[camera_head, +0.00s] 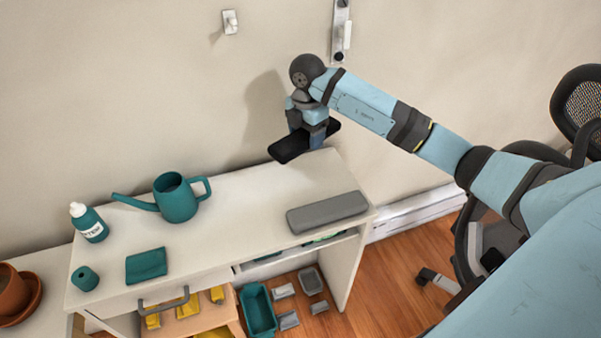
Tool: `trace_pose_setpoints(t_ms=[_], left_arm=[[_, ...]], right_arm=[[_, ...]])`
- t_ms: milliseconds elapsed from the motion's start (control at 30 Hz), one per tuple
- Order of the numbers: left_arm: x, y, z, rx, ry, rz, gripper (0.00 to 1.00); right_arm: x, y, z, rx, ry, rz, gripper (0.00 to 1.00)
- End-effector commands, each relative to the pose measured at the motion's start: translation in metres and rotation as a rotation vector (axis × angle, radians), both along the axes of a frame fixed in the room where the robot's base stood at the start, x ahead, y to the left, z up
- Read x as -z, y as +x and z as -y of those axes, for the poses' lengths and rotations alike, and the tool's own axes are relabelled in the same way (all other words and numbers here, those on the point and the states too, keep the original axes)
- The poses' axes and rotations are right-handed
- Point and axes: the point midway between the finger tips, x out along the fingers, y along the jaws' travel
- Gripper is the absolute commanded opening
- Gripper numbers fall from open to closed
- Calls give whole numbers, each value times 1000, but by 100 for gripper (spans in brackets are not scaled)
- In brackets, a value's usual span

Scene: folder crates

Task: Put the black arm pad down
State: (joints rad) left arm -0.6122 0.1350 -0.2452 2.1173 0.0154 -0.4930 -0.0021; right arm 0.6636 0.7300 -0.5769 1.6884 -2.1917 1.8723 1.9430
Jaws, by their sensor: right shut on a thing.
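The black arm pad (287,148) is a long dark bar with rounded ends in the head view. My right gripper (311,139) is shut on it near its middle, at the back right of the white desk (250,195). The pad slants from lower left to upper right, by the wall. I cannot tell whether it touches the desk top. The gripper hides part of the pad. My left gripper is not in view.
A grey pad (327,212) lies at the desk's front right. A teal watering can (175,197), a bottle (89,222), a folded cloth (146,265) and a small teal pot (85,278) stand left. The desk's middle is clear. An office chair (580,105) is at right.

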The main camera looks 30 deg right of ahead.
Motion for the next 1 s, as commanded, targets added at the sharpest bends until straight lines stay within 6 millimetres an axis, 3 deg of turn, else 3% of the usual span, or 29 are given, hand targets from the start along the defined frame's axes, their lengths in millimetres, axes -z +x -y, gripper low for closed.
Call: trace_pose_setpoints(t_ms=[100,300,533,800,1000], left_arm=[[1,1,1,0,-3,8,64],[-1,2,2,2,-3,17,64],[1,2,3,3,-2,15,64],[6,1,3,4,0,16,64],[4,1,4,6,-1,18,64]], right_arm=[[35,-1,0,1,0,-4,37],[74,-1,0,0,0,-1,37],[90,0,0,0,-1,0,37],[125,0,0,0,-1,0,37],[126,0,0,0,-1,2,37]])
